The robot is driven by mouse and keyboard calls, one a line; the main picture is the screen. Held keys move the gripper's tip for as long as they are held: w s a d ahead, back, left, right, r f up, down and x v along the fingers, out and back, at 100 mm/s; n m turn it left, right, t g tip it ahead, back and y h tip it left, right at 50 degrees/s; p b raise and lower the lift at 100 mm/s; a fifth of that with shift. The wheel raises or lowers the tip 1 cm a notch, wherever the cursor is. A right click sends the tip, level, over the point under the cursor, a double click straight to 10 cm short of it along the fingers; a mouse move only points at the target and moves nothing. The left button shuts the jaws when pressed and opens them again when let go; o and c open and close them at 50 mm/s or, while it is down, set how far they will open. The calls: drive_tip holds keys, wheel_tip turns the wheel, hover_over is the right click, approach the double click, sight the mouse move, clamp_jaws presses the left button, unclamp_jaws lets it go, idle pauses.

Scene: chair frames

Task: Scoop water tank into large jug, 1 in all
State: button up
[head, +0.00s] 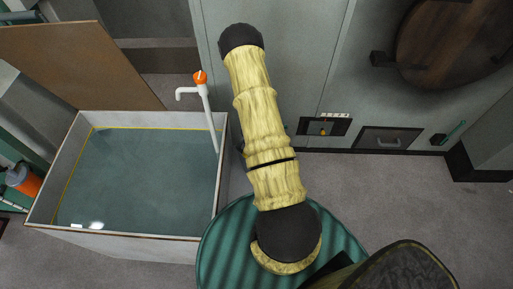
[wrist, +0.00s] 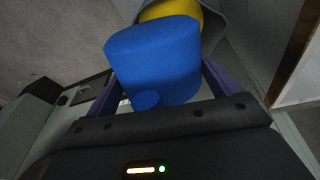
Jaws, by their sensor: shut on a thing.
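The water tank (head: 130,243) is a pale open box at the left of the head view, filled with blue-green water. A wall like the tank's shows at the right edge in the wrist view. My gripper (wrist: 160,85) is shut on a blue rounded vessel (wrist: 152,55), held between its purple fingers. I cannot tell whether the vessel is the scoop, or what is in it. A yellow rounded thing (wrist: 175,10) shows partly behind it. My gripper is not visible in the head view, where my arm rises right of the tank. I cannot identify the large jug.
A brown board (head: 80,60) leans behind the tank. An orange and grey container (head: 24,180) is left of it. Grey cabinets line the back; the floor at right is clear.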

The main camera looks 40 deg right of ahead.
drive_tip(key=shift+w+a, duration=0.25)
drive_tip(key=shift+a, duration=0.8)
drive_tip(key=shift+w+d, duration=0.1)
drive_tip(key=shift+d, duration=0.05)
drive_tip(key=shift+w+d+r+g+y, duration=0.15)
drive_tip(key=shift+w+d+g+y, duration=0.15)
drive_tip(key=shift+g+y, duration=0.25)
drive_tip(key=shift+w+d+r+g+y, duration=0.2)
drive_tip(key=shift+d+g+y, duration=0.2)
drive_tip(key=shift+g+y, duration=0.15)
idle(2.0)
drive_tip(key=shift+w+d+g+y+b, duration=0.35)
drive_tip(key=shift+g+y+b, duration=0.2)
drive_tip(key=shift+b, duration=0.35)
drive_tip(key=shift+w+d+g+y+b, duration=0.2)
drive_tip(key=shift+d+g+y+b, duration=0.25)
drive_tip(key=shift+b, duration=0.4)
idle(2.0)
